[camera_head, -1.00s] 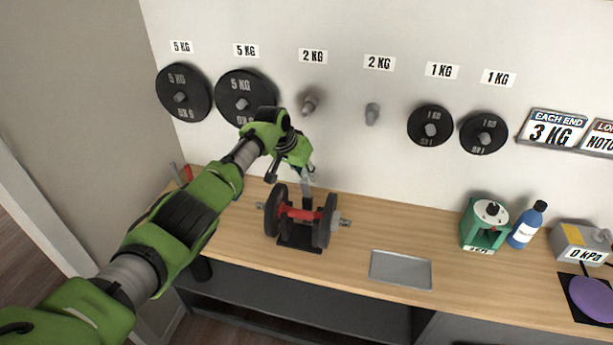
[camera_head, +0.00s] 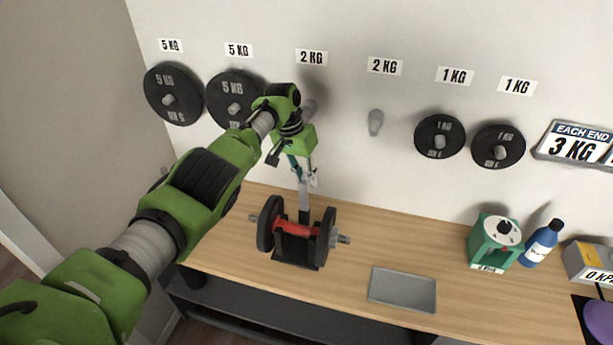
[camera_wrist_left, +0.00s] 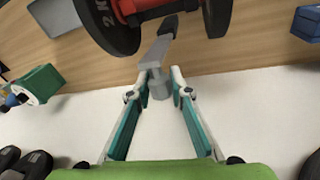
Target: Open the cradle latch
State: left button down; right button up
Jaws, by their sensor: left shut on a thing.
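A dumbbell with a red handle (camera_head: 294,229) and black plates lies in a dark cradle (camera_head: 296,253) on the bench. A grey latch lever (camera_head: 304,199) stands up behind the handle. It also shows in the left wrist view as a grey bar (camera_wrist_left: 157,52) running from the cradle to my fingers. My left gripper (camera_head: 309,178) is at the lever's upper end, above and behind the dumbbell. In the left wrist view the fingertips (camera_wrist_left: 160,84) are shut on the lever's end. My right gripper is out of view.
A grey tray (camera_head: 403,289) lies to the right of the cradle. A green device (camera_head: 495,243) and a blue bottle (camera_head: 541,243) stand farther right. Weight plates (camera_head: 173,94) hang on pegs on the wall close behind my left arm. The bench between cradle and tray is clear.

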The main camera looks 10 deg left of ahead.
pick_arm(q)
jog(key=c, duration=1.8)
grip_release()
jog(key=shift+f, duration=0.1)
jog(key=shift+c, duration=0.2)
jog(key=w+v, duration=0.1)
jog(key=v, duration=1.1)
jog(key=shift+s, duration=0.45)
